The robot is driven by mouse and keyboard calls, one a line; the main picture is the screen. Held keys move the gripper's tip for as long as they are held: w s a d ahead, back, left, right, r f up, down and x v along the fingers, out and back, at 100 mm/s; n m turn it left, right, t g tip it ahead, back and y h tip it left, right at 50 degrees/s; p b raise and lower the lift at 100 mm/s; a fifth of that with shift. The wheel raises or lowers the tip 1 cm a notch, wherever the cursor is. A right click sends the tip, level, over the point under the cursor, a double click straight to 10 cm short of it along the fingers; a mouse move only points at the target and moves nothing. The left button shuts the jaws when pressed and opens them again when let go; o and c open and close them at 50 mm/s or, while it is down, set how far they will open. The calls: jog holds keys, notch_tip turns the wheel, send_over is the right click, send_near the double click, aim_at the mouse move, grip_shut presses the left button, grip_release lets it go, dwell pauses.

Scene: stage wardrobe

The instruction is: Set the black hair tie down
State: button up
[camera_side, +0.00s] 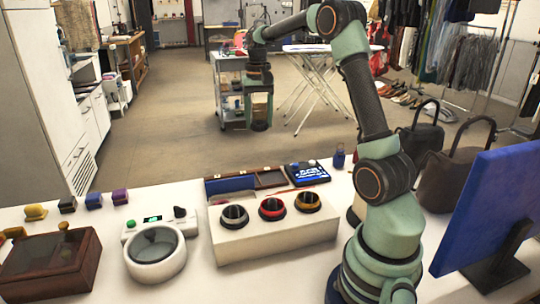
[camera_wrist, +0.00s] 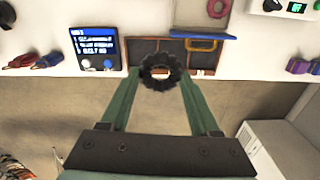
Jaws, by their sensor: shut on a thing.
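The black hair tie (camera_wrist: 146,70) is a dark, ruffled ring between the fingertips of my gripper (camera_wrist: 160,80) in the wrist view. My gripper is shut on it. The tray also shows in the side view (camera_side: 270,178), apart from my gripper.
A blue-screen device (camera_side: 306,173) stands beside the tray. A white round-lidded machine (camera_side: 155,252), wooden box (camera_side: 50,262), handbags (camera_side: 455,170) and blue monitor (camera_side: 495,215) crowd the table. Floor lies beyond.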

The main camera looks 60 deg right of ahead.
jog(key=a+n, duration=1)
jog(key=n, duration=0.1)
send_near(244, 195)
jog(key=shift+n, duration=0.3)
jog(key=a+f, duration=0.1)
jog(key=f, duration=0.1)
jog(key=s+a+f, duration=0.1)
jog(key=f, duration=0.1)
jog(key=s+a+f, duration=0.1)
jog(key=f, duration=0.1)
jog(key=shift+s+a+f, duration=0.15)
jog(key=shift+a+f, duration=0.1)
jog(key=shift+f, duration=0.05)
jog(key=o, duration=0.9)
jog(key=shift+f, duration=0.15)
jog(key=shift+o, duration=0.5)
